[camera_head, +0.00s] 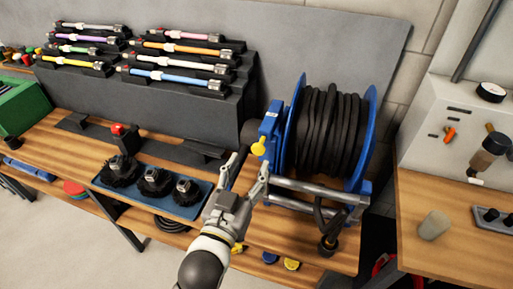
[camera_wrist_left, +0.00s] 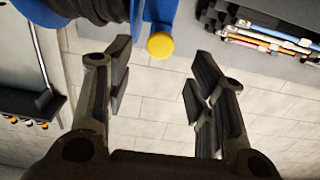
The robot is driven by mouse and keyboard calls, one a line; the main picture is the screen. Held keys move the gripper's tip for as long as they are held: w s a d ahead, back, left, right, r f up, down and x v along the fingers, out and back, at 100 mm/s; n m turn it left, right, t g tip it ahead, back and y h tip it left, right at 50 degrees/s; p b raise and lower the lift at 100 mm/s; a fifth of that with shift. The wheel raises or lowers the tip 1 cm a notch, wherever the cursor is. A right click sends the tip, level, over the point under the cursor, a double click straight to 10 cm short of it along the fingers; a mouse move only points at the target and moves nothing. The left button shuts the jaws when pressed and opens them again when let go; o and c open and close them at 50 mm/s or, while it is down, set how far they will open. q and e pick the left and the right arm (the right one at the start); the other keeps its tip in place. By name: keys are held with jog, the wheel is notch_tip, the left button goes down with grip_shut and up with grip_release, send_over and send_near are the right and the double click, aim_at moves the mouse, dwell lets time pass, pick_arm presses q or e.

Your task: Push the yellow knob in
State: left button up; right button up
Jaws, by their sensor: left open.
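The yellow knob (camera_head: 259,148) is on the left side of the blue hose reel (camera_head: 273,125), which holds a black coiled hose. In the left wrist view the round yellow knob (camera_wrist_left: 160,45) shows above the gap between my fingers, below a blue part of the reel (camera_wrist_left: 160,14). My left gripper (camera_head: 251,176) is open and empty, just below and in front of the knob in the head view. Its spread fingers (camera_wrist_left: 157,85) also show in the left wrist view. I cannot tell how far the fingertips are from the knob. My right gripper is not in view.
A blue tray (camera_head: 128,193) with several black brushes lies left of my gripper. A dark rack (camera_head: 195,108) with coloured rods stands behind. A red button (camera_head: 118,129) is on the bench. A second wooden bench (camera_head: 455,245) is at right, with a grey object (camera_head: 433,225) on it.

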aim_at(257, 150)
pick_arm(q)
jog(key=shift+p+x, duration=0.6)
jog(key=shift+x, duration=2.5)
grip_shut()
